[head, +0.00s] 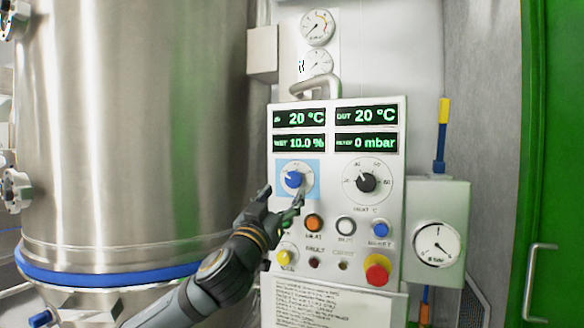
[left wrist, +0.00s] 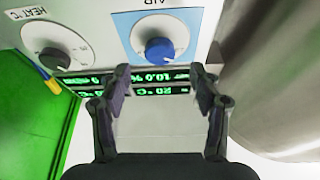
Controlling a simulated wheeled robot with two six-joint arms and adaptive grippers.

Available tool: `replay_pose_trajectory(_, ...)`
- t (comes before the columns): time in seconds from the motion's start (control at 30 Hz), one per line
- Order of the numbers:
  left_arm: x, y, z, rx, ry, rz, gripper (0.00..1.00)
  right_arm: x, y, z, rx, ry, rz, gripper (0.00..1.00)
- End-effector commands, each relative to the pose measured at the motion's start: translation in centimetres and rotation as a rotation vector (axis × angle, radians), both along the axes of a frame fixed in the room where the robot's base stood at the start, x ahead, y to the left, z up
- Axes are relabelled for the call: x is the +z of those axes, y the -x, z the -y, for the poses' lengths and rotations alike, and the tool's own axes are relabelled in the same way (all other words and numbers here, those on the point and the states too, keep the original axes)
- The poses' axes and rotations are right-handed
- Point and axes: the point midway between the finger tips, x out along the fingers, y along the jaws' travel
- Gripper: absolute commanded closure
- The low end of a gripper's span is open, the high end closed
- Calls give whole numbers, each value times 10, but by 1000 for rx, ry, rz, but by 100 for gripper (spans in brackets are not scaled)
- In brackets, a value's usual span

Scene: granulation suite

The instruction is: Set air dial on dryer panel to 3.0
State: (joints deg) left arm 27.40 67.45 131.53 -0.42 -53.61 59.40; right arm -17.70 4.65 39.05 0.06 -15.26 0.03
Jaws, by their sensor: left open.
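The dryer panel (head: 330,243) is a white box on the wall with green displays. The air dial (head: 293,179) is a blue knob on a light blue square at the panel's left; its scale is too small to read. It also shows in the left wrist view (left wrist: 160,50), upside down, under the label AIR. My left gripper (head: 286,200) is open and empty, just below the dial in the head view. In the left wrist view its fingers (left wrist: 160,82) are spread apart, with the blue knob beyond the gap between their tips. My right gripper is not in view.
The black heat dial (head: 367,182) sits right of the air dial. Several buttons and a red emergency knob (head: 377,270) are below. A large steel vessel (head: 140,130) stands close on the left, and a green door (head: 556,150) is on the right.

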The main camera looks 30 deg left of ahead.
Motion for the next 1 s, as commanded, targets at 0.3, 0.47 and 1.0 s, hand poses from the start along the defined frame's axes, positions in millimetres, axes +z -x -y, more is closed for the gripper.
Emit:
replay_pose_trajectory(0.3,21,-39,-8,0,7,-1,36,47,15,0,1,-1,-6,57)
replay_pose_trajectory(0.47,25,-53,-11,1,3,-1,36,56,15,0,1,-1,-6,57)
replay_pose_trajectory(1.0,23,-58,-12,2,-1,-2,61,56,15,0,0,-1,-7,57)
